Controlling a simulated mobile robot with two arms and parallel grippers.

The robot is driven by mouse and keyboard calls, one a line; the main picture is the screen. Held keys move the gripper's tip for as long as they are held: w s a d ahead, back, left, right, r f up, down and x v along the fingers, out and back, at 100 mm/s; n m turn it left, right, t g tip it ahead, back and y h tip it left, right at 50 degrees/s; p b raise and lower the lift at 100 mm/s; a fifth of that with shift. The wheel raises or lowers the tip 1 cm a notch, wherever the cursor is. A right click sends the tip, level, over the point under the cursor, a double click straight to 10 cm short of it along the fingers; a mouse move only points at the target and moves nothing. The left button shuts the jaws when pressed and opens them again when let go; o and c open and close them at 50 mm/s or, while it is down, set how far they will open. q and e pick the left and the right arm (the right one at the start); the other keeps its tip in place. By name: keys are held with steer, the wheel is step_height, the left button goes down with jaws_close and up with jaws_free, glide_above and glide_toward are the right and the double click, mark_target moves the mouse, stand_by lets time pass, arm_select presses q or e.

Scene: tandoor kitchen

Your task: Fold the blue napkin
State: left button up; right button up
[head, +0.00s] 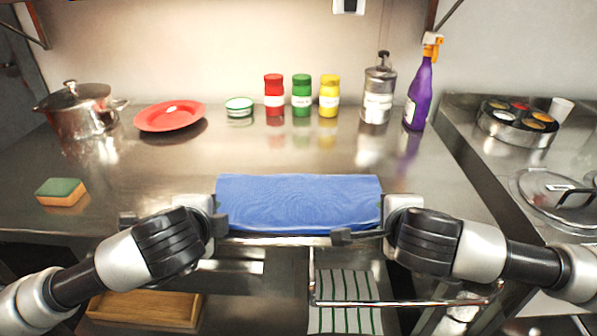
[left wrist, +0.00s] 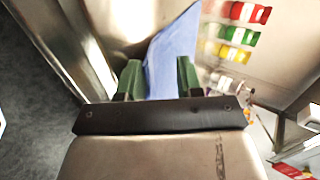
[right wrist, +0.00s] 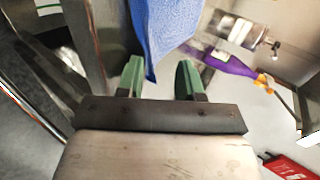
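The blue napkin (head: 298,200) lies as a wide, lightly rippled rectangle at the front edge of the steel counter. I cannot tell how many layers it has. My left gripper (head: 219,216) is at its left front corner. In the left wrist view, the fingers (left wrist: 159,75) are apart, with the napkin (left wrist: 173,52) reaching into the gap near the right finger. My right gripper (head: 372,224) is at its right front corner. In the right wrist view, the fingers (right wrist: 159,78) are apart, and a napkin corner (right wrist: 157,35) hangs between them, nearer the left finger.
A sponge (head: 62,192) lies at left. A pot (head: 82,112), red plate (head: 169,116), small bowl (head: 239,107), several jars (head: 302,97), a dispenser (head: 378,97) and a purple spray bottle (head: 418,98) stand behind. Counter behind the napkin is clear. A rail (head: 410,303) juts below.

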arm_select(q)
steer(key=shift+o, duration=0.7)
arm_select(e)
steer(key=shift+o, duration=0.7)
arm_select(q)
steer(key=s+r, duration=0.6)
steer(key=r, duration=0.3)
arm_select(e)
steer(key=s+r, duration=0.6)
steer(key=r, duration=0.3)
